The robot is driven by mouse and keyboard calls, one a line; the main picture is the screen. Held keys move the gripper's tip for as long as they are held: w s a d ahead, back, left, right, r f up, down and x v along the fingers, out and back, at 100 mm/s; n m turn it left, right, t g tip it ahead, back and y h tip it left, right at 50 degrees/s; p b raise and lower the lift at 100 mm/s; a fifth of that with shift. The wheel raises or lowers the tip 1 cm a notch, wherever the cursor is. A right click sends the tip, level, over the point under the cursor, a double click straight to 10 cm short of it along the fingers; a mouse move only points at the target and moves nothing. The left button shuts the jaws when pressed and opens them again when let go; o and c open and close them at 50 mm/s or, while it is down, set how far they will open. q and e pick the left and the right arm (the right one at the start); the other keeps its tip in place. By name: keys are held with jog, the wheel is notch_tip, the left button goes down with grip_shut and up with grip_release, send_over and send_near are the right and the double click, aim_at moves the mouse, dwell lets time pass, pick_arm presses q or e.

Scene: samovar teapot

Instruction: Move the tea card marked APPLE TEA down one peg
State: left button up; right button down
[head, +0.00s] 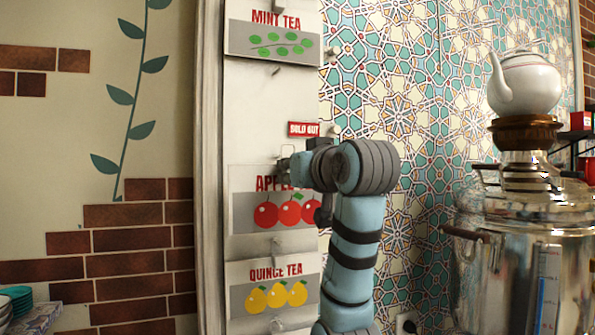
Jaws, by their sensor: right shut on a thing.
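The APPLE TEA card (247,213) hangs on the white board between two other cards, its printed name partly hidden by my right gripper. My right gripper (284,167) is shut at the card's top edge, and my right arm covers the card's upper right part. The MINT TEA card (272,40) hangs above and the QUINCE TEA card (272,287) hangs below. Pegs show on the board, one (276,246) just under the APPLE TEA card. My left gripper is out of view.
A small red SOLD OUT sign (303,129) sits above the right gripper. A metal samovar (520,235) with a white teapot (526,82) stands at the right. Plates (14,298) are stacked at the lower left.

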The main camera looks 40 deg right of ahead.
jog(key=p+x, duration=0.1)
jog(key=x, duration=0.2)
jog(key=shift+w+d, duration=0.15)
jog(key=shift+d, duration=0.05)
jog(key=shift+p+x, duration=0.6)
jog(key=shift+x, duration=0.8)
jog(key=shift+w+d+f, duration=0.25)
jog(key=shift+w+f, duration=0.45)
jog(key=shift+w, duration=0.2)
jog(key=c, duration=1.4)
grip_release()
jog(key=shift+o, duration=0.2)
jog(key=shift+s, duration=0.15)
